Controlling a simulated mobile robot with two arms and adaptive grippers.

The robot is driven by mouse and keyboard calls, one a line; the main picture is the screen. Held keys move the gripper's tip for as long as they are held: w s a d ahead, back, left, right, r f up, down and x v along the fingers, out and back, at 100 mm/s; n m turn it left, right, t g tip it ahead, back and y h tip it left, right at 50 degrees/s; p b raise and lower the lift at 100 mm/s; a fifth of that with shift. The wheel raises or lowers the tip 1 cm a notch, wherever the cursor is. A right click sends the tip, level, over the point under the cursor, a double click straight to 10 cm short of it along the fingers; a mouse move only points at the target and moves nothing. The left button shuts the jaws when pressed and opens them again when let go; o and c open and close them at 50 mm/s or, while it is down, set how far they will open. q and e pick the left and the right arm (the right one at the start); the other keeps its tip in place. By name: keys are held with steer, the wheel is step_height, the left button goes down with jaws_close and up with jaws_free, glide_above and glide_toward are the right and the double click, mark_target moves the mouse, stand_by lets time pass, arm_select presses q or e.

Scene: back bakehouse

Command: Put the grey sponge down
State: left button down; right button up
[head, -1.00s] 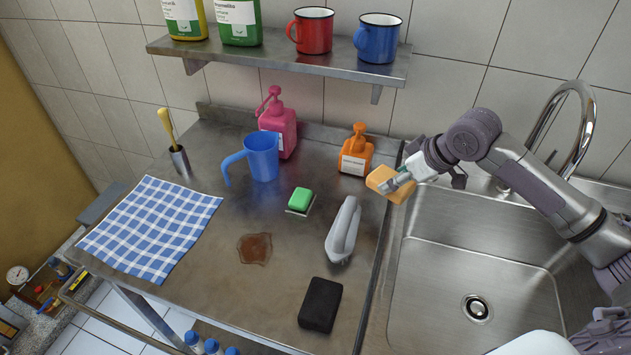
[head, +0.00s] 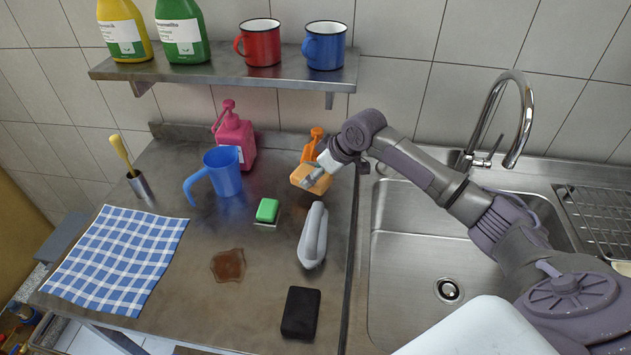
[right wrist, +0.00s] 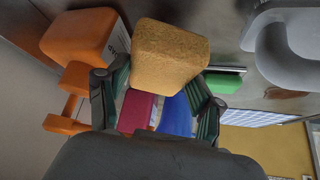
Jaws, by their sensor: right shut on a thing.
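My right gripper (head: 311,181) is shut on an orange-yellow sponge (head: 321,187), not a grey one. It holds the sponge in front of the orange pump bottle (head: 309,150), near the metal worktop's right side. In the right wrist view the sponge (right wrist: 170,55) sits between the fingers (right wrist: 160,88), with the orange bottle (right wrist: 77,40) close on the left. Whether the sponge touches the worktop is hard to tell. A dark, nearly black block (head: 300,313) lies at the front of the worktop. My left gripper is not in view.
A grey handled tool (head: 313,235), a green-topped sponge (head: 267,210) and a brown spill (head: 228,265) lie on the worktop (head: 258,305). A blue jug (head: 225,172) and pink pump bottle (head: 237,140) stand behind. A checked cloth (head: 115,260) lies left; the sink (head: 405,270) is right.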

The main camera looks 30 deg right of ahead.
mark_target(316, 183)
step_height(316, 183, down, 4)
steer(key=shift+r+p, duration=0.25)
steer(key=shift+p, duration=0.25)
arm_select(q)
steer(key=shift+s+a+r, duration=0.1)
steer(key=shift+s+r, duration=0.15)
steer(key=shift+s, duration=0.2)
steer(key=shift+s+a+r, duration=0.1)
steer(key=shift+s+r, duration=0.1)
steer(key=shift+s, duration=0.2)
arm_select(e)
steer(key=shift+f, duration=0.25)
steer(key=o, duration=0.8)
steer(key=shift+c, duration=0.2)
arm_select(q)
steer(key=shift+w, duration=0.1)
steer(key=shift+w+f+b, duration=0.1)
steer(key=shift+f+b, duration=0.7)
steer(key=shift+b, duration=0.05)
arm_select(e)
steer(key=v, duration=1.2)
